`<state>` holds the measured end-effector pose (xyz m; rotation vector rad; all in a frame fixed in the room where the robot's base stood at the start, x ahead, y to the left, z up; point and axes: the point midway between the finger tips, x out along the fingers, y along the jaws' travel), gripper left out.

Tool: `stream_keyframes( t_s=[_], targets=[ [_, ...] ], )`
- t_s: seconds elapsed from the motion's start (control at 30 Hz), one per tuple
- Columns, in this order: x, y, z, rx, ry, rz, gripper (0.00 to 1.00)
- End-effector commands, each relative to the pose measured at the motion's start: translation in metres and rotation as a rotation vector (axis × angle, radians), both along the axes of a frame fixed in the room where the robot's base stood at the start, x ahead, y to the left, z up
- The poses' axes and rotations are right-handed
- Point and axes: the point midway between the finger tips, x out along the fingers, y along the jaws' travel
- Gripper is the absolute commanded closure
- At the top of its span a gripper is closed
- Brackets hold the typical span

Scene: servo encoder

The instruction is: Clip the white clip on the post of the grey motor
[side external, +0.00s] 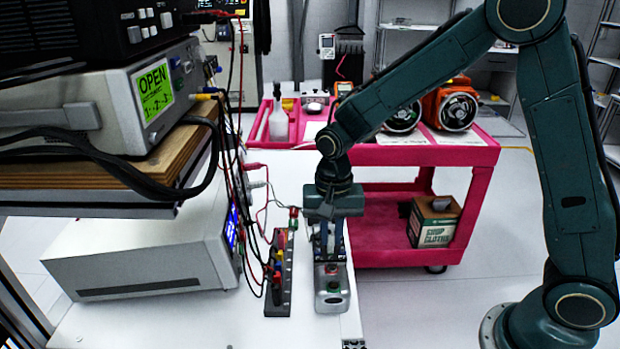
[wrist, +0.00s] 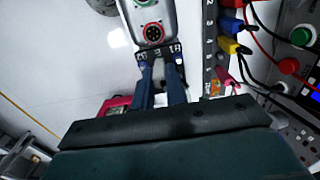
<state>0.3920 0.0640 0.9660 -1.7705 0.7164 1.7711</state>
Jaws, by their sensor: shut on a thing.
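The grey motor (side external: 332,302) lies on the white bench below my gripper, with a red and a green round fitting on its top face. In the wrist view the motor (wrist: 136,20) shows at the top, just beyond my fingertips. My gripper (side external: 331,256) points down at the motor's far end; its blue fingers (wrist: 160,60) are shut on a small part with dark and white markings at that end. I cannot tell whether this part is the white clip, nor whether it touches the motor. The post is not clearly visible.
A dark rack (side external: 284,290) with coloured plugs and wires stands just left of the motor. White and black instruments (side external: 150,250) fill the left side. A pink cart (side external: 420,172) stands behind the bench. Loose wires hang between the instruments and the rack.

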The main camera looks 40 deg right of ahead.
Motion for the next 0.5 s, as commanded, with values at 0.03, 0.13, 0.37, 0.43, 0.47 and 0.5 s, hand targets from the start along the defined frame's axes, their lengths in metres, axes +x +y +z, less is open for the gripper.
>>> stream_keyframes(
  t_s=[0.03, 0.13, 0.37, 0.43, 0.47, 0.5],
  targets=[
    [-0.0001, 0.0000, -0.0006, 0.000, 0.000, 0.000, 1.00],
    [-0.0001, 0.0000, -0.0015, -0.001, 0.001, 0.000, 1.00],
    [-0.0001, 0.0000, -0.0026, 0.000, 0.000, 0.000, 1.00],
    [-0.0001, -0.0001, -0.0026, 0.000, 0.000, 0.000, 0.75],
    [-0.0001, -0.0001, -0.0026, 0.000, 0.000, 0.000, 0.69],
    [-0.0001, -0.0001, -0.0026, 0.000, 0.000, 0.000, 0.61]
  ],
)
